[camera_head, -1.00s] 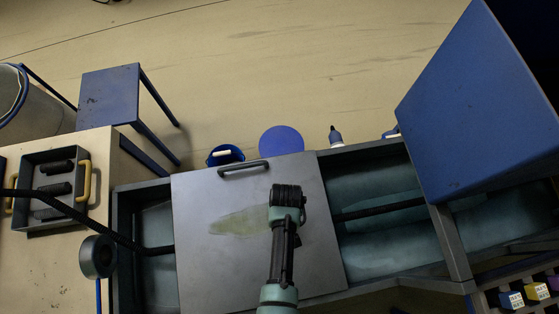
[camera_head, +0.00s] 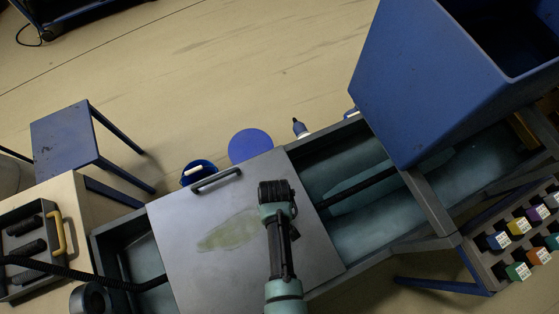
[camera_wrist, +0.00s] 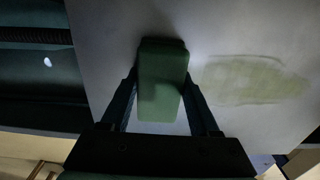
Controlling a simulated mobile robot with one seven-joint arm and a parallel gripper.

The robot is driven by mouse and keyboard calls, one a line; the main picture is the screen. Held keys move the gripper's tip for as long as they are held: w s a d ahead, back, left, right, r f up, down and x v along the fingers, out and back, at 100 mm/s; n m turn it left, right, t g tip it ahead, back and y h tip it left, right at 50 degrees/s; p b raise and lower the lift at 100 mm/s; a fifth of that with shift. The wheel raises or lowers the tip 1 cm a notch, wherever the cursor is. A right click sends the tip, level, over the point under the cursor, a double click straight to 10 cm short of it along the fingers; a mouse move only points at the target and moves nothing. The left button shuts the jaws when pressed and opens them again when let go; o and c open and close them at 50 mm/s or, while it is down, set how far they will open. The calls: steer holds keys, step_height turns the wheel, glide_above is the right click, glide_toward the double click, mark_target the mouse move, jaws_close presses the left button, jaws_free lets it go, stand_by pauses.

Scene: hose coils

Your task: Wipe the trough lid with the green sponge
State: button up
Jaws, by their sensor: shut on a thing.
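The trough lid (camera_head: 200,270) is a flat grey metal sheet with a dark handle (camera_head: 216,180) at its far edge. A pale green smear (camera_head: 228,232) lies on its middle, and it also shows in the wrist view (camera_wrist: 255,80). My gripper (camera_wrist: 162,95) is shut on the green sponge (camera_wrist: 162,75), seen between the two fingers over the lid (camera_wrist: 110,40). The sponge is just to the left of the smear in the wrist view. I cannot tell whether it touches the lid. In the head view my arm hides the sponge and part of the smear's right side.
The open trough (camera_head: 365,235) continues right of the lid, with a dark hose across it. A large blue bin (camera_head: 440,90) stands at the right. A tray with a yellow handle (camera_head: 58,236) is at left. A blue stool (camera_head: 65,140) and blue bucket (camera_head: 197,172) stand beyond.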

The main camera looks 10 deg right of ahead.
mark_target(213, 245)
steer(key=shift+s+a+p, duration=0.1)
steer(key=shift+s+a, duration=0.1)
steer(key=shift+a, duration=0.45)
steer(key=shift+s+a+p, duration=0.15)
steer(key=shift+s+a, duration=0.1)
steer(key=shift+a, duration=0.4)
steer(key=shift+s+a+p, duration=0.1)
steer(key=shift+s+a, duration=0.1)
steer(key=shift+a, duration=0.45)
steer(key=shift+s+a+p, duration=0.1)
steer(key=shift+s+a, duration=0.15)
steer(key=shift+a, duration=0.6)
steer(key=shift+s+a+p, duration=0.15)
steer(key=shift+s+a, duration=0.05)
steer(key=shift+a, duration=0.6)
steer(key=shift+s+a+p, duration=0.1)
steer(key=shift+s+a, duration=0.15)
steer(key=shift+a, duration=0.6)
steer(key=shift+s+a, duration=0.2)
steer(key=shift+a, duration=0.5)
steer(key=shift+s+a, duration=0.15)
steer(key=shift+a, duration=0.5)
steer(key=shift+s+a, duration=0.15)
steer(key=shift+a, duration=0.45)
steer(key=shift+s+a, duration=0.15)
steer(key=shift+a, duration=0.4)
